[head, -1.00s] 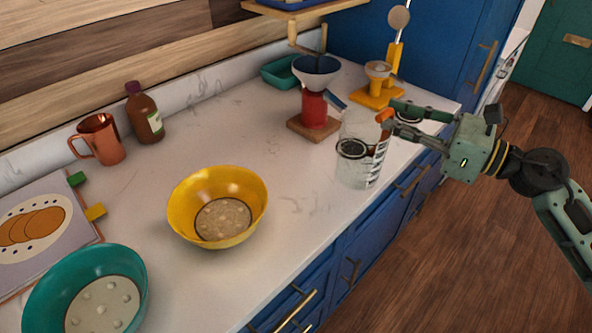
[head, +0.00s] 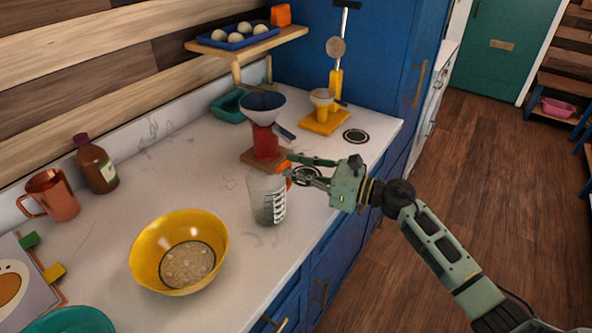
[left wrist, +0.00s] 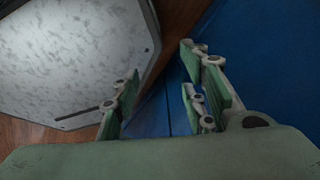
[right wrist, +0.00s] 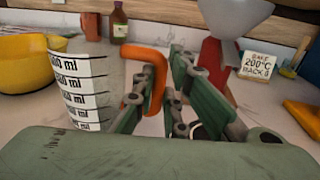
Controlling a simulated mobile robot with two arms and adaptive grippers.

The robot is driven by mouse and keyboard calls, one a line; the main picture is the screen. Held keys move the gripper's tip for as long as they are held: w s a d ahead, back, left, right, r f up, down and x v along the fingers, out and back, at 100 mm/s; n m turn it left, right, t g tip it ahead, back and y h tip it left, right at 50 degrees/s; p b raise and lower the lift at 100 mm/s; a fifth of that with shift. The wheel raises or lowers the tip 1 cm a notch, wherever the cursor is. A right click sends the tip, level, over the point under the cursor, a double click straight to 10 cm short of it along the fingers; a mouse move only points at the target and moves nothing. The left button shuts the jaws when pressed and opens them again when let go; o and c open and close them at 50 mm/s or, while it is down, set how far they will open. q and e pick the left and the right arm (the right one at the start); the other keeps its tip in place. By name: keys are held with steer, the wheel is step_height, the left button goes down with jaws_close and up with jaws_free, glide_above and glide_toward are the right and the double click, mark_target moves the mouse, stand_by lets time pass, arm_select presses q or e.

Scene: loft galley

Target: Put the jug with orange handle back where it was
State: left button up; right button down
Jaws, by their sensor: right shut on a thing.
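The clear measuring jug (head: 267,200) with black scale marks is upright at the counter's front edge side, between the yellow bowl and the red funnel stand. Its orange handle (right wrist: 158,58) shows in the right wrist view, between my fingers. My right gripper (head: 290,170) is shut on this handle, and the jug body (right wrist: 82,85) is left of the fingers. I cannot tell whether the jug's base touches the counter. My left gripper (left wrist: 160,92) is open and empty, its fingers apart; it is outside the head view.
A yellow bowl (head: 150,252) is left of the jug. The red funnel stand (head: 265,142) is behind it. A yellow press (head: 325,122) stands behind.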

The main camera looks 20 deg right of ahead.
steer(key=shift+f, duration=0.3)
steer(key=shift+f, duration=0.1)
steer(key=c, duration=1.8)
jaws_free()
